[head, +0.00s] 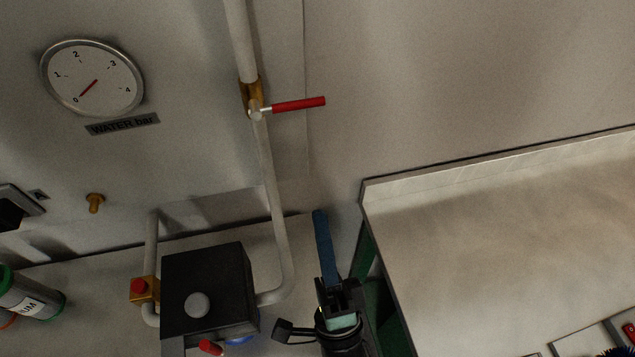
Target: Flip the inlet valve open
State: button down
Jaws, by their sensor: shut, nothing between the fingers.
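The inlet valve (250,95) is a brass body on a pale vertical pipe on the wall, at upper middle in the head view. Its red lever (299,104) points right, roughly crosswise to the pipe. My gripper (319,213) is at lower middle, with its blue fingers together, pointing up in the picture. It is empty and apart from the lever, which lies above it in the picture. The round water gauge (92,78) at upper left has its red needle at about 0.
A black box (208,290) with a grey knob stands at lower left, joined to the pipe. A brass fitting (143,289) with a red button is beside it. A pale counter (500,230) fills the right. The wall right of the lever is bare.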

jog(key=p, duration=0.5)
send_near(287, 107)
jog(key=d+x, duration=0.1)
jog(key=x, duration=0.4)
jog(key=shift+w+d+r, duration=0.1)
jog(key=shift+w+r, duration=0.05)
jog(key=shift+w, duration=0.3)
jog(key=shift+w+d+r, duration=0.1)
jog(key=shift+w+r, duration=0.05)
jog(key=shift+w, duration=0.25)
jog(key=shift+w+n, duration=0.1)
jog(key=shift+n, duration=0.2)
